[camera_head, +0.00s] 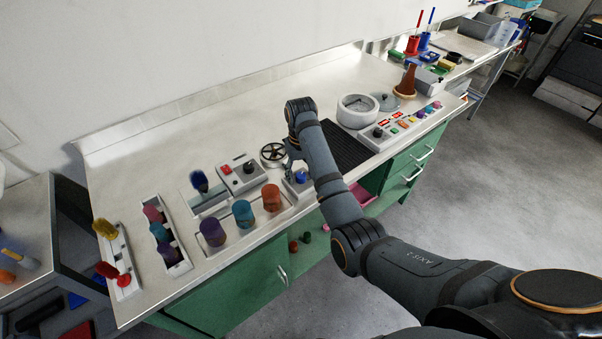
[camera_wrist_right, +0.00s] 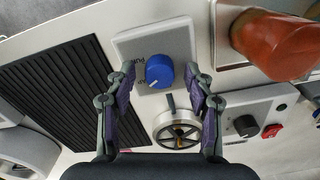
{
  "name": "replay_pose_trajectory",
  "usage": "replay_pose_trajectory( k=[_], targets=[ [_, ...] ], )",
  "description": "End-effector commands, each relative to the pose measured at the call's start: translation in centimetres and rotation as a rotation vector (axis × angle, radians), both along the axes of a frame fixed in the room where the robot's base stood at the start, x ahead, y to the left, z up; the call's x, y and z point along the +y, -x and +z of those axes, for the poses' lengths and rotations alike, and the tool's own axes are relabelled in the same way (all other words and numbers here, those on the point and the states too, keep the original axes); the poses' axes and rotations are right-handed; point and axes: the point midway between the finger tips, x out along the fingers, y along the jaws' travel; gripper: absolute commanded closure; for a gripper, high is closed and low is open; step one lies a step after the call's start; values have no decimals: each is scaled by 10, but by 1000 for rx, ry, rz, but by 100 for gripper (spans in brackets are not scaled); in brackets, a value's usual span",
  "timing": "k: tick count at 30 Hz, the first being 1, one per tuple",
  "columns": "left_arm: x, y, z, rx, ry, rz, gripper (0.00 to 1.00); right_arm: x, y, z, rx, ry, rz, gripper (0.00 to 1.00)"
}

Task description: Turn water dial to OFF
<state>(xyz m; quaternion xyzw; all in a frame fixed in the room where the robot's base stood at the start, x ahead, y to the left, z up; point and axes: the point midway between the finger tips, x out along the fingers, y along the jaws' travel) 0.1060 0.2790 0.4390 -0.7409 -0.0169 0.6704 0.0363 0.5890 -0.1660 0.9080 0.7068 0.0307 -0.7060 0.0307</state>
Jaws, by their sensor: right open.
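A blue round dial (camera_wrist_right: 159,71) stands on a light grey square plate (camera_wrist_right: 183,36) in the right wrist view. A short white mark on it points to the lower left, and small dark lettering beside it is partly hidden. The dial also shows in the head view (camera_head: 301,177), beside the end of my right arm. My right gripper (camera_wrist_right: 161,73) is open, with one finger on each side of the dial and a visible gap to it on both sides. In the head view my right gripper (camera_head: 293,164) is partly hidden by its own arm. My left gripper is not in view.
A black handwheel (camera_head: 273,152) and a control box with a black knob (camera_head: 242,175) stand close by. Orange, teal and purple jars (camera_head: 243,214) stand to the left of the dial in the head view. A black ribbed mat (camera_wrist_right: 62,88) lies on the dial's other side.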

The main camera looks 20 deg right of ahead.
Motion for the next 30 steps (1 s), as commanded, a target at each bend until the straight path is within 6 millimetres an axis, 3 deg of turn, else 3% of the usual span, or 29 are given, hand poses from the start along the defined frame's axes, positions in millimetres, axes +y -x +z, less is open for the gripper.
replay_pose_trajectory(
  k=[3,15,23,30],
  targets=[
    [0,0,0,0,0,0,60,0,0,0,1,0,0,48],
    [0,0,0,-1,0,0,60,0,0,0,1,0,0,100],
    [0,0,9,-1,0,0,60,0,1,2,3,0,29,100],
    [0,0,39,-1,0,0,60,0,1,7,5,0,158,100]
  ],
)
